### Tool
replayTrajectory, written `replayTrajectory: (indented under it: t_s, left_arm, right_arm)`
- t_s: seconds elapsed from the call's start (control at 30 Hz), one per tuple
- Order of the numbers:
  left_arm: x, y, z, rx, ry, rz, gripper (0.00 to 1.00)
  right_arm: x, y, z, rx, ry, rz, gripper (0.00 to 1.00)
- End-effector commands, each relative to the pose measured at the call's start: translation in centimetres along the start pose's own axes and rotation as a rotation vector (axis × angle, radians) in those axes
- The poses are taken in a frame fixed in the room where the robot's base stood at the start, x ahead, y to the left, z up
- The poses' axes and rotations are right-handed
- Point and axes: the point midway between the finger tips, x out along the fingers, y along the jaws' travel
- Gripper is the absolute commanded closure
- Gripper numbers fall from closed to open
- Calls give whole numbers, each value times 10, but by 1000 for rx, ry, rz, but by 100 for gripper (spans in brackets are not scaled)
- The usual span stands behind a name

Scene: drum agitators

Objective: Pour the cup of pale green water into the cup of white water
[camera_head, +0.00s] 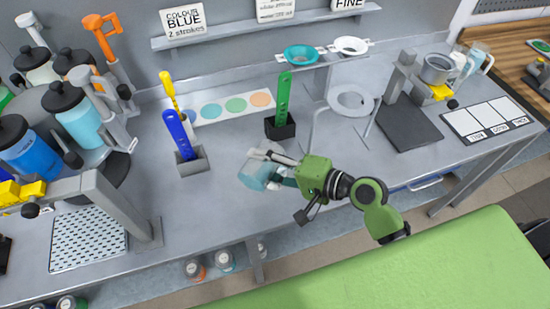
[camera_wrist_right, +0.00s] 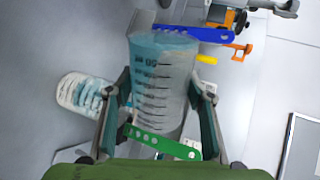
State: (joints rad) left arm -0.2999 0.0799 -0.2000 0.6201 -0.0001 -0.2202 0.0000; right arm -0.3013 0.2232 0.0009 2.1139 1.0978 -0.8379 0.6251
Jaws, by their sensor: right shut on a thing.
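My right gripper (camera_head: 277,169) is shut on a clear cup (camera_head: 254,176) with blue-green tinted liquid, above the middle of the table. In the right wrist view the held cup (camera_wrist_right: 163,80) shows dark volume marks between the two fingers of the gripper (camera_wrist_right: 160,105). The cup looks tilted in the head view, with its tint towards the lower left. A whitish vessel (camera_wrist_right: 82,95) with teal marks shows at the left of the wrist view, apart from the held cup; I cannot tell whether it is the white-water cup. My left gripper is not in view.
A blue stirrer (camera_head: 180,133) stands in a grey holder left of the held cup. A green stirrer (camera_head: 282,97) stands in a black holder behind it. Lidded jars (camera_head: 75,115) crowd the left. The front tabletop (camera_head: 205,215) is bare.

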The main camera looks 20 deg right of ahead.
Motion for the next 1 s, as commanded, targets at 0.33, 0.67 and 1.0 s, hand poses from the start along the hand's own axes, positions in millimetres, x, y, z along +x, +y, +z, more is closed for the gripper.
replayTrajectory:
  t_s: [0.33, 0.67, 1.0]
  left_arm:
    - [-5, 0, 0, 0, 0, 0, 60]
    - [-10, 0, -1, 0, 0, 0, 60]
    - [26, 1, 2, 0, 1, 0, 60]
  right_arm:
    - [0, -2, -2, 32, -10, -1, 74]
    - [-1, -3, -3, 67, -22, 0, 74]
    - [1, 4, 8, -152, 51, -4, 74]
